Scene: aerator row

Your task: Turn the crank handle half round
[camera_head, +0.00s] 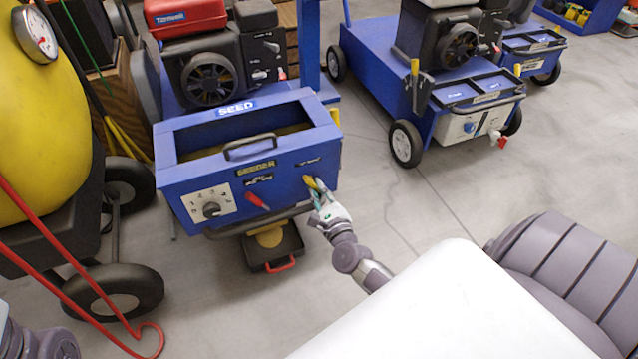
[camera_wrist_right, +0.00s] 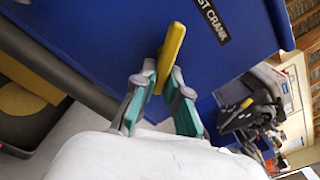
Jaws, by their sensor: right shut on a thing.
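The yellow crank handle (camera_head: 311,183) is on the right part of the front panel of the blue seeder box (camera_head: 183,181). My right gripper (camera_head: 318,194) is at that handle and hides part of it. In the right wrist view the yellow handle (camera_wrist_right: 171,50) stands between the two green-padded fingers of my right gripper (camera_wrist_right: 160,90), which are shut on it. The handle leans slightly there, next to a label ending in "CRANK" (camera_wrist_right: 211,17). My left gripper is out of view; only a grey part of my left arm shows at the lower left corner.
A red lever (camera_head: 256,201) and a dial (camera_head: 210,208) are left of the crank on the same panel. A black tray with a red handle (camera_head: 280,265) sits below. A yellow tank (camera_head: 45,110) and red hose (camera_head: 75,310) stand at left.

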